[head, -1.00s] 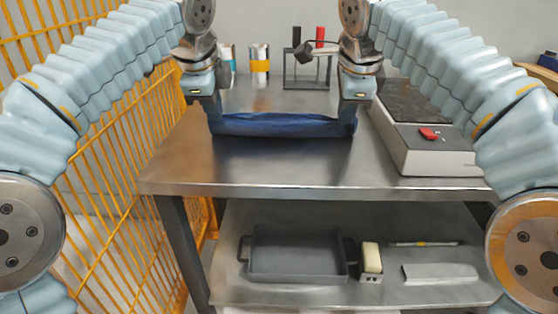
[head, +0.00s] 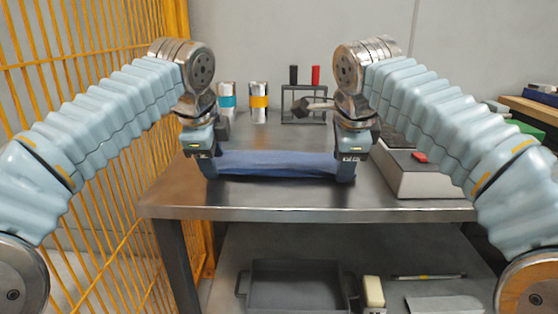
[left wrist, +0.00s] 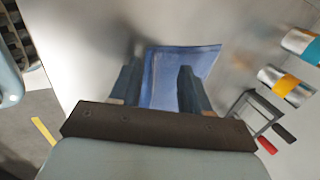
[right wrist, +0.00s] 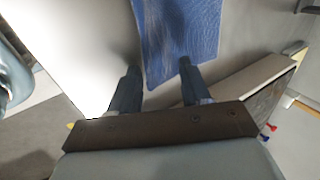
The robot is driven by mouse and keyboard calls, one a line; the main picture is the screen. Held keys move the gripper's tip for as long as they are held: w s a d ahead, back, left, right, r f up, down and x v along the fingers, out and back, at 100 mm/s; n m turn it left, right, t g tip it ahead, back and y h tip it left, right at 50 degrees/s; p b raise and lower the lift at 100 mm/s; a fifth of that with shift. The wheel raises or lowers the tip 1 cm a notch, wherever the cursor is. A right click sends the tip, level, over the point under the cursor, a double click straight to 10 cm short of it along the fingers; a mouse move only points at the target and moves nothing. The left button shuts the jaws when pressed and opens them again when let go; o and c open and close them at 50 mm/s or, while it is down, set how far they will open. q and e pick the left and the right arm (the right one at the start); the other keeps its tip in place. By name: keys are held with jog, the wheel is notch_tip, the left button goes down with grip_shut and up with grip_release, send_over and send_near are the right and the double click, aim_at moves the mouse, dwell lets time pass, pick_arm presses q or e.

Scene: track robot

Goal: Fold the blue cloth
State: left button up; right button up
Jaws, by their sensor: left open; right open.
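The blue cloth (head: 278,163) lies on the steel table as a flat band, spanning between my two grippers. My left gripper (head: 209,172) is open over the cloth's left end. In the left wrist view the cloth (left wrist: 168,68) shows between and beyond the fingers (left wrist: 158,78). My right gripper (head: 346,176) is open at the cloth's right end. In the right wrist view the cloth (right wrist: 178,35) reaches the fingertips (right wrist: 160,67), nearest the right finger. The grippers hide parts of both cloth ends in the head view.
The steel table (head: 300,200) is clear in front of the cloth. Behind stand two cans (head: 259,101) and a small rack (head: 303,103). A grey box with a red item (head: 419,157) is at right. A yellow fence (head: 100,110) stands left. A tray (head: 295,285) is on the lower shelf.

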pick_arm(q)
jog(key=shift+r, duration=0.1)
pick_arm(e)
jog(key=shift+r, duration=0.1)
pick_arm(q)
jog(key=s+v, duration=0.1)
jog(key=v, duration=0.9)
jog(key=shift+s, duration=0.3)
pick_arm(e)
jog(key=s+v, duration=0.1)
jog(key=v, duration=0.9)
jog(key=shift+s, duration=0.3)
